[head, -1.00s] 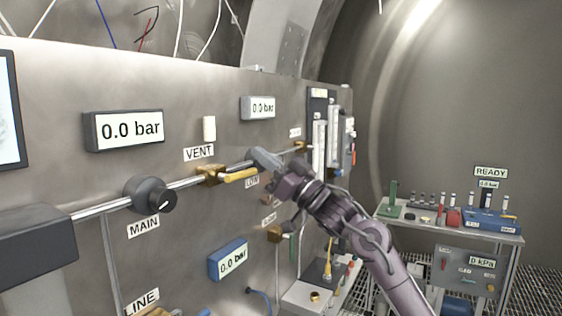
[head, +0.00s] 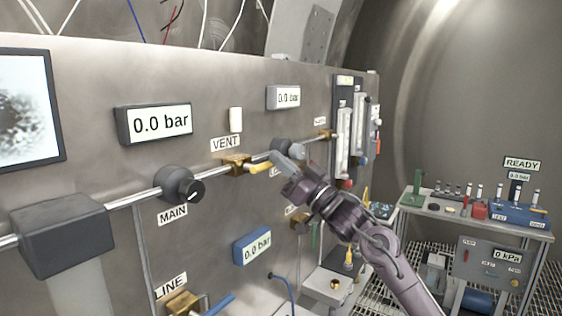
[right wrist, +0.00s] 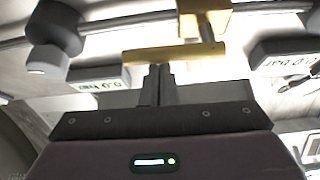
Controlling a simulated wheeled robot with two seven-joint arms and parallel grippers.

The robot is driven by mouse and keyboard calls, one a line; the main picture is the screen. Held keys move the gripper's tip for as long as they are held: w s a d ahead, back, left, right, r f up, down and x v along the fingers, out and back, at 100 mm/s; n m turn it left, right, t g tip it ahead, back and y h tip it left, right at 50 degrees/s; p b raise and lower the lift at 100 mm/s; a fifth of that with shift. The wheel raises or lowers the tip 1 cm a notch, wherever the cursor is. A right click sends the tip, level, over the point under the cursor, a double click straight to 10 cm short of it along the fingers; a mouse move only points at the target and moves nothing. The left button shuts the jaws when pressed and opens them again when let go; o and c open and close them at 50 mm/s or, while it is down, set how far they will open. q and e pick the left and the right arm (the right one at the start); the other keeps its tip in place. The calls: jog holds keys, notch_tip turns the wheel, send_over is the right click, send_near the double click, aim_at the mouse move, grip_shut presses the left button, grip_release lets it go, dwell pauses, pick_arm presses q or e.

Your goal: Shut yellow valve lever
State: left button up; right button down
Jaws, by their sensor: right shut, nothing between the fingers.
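The yellow valve lever (head: 260,167) sticks out to the right from a brass valve (head: 237,163) on the steel pipe, below the VENT label. My right gripper (head: 277,160) is shut and empty, with its fingertips at the lever's right end, partly covering it. In the right wrist view the lever (right wrist: 160,55) lies crosswise just beyond the closed fingertips (right wrist: 159,72), with the brass valve body (right wrist: 205,18) behind it. I cannot tell whether the fingers touch the lever. My left gripper is not in view.
The black MAIN knob (head: 180,185) is on the same pipe to the left. A dark round knob (head: 287,150) is just behind my fingertips. A blue gauge (head: 252,246) sits below. A steel bench (head: 440,214) with several items stands at the right.

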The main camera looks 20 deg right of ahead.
jog(key=shift+f+m+t+h+p, duration=0.2)
jog(key=shift+m+h, duration=0.15)
jog(key=shift+m, duration=0.25)
jog(key=shift+f+m+t+h+p, duration=0.1)
jog(key=shift+m+t+h, duration=0.1)
jog(key=shift+m+h, duration=0.3)
jog(key=s+a+f+m+h+p, duration=0.2)
jog(key=f+m+h+p, duration=0.3)
jog(key=m, duration=0.8)
jog(key=shift+s+a+f+m+t+h+p, duration=0.25)
jog(key=shift+a+h+p, duration=0.35)
jog(key=shift+h+p, duration=0.9)
jog(key=shift+a, duration=0.15)
jog(key=shift+r, duration=0.1)
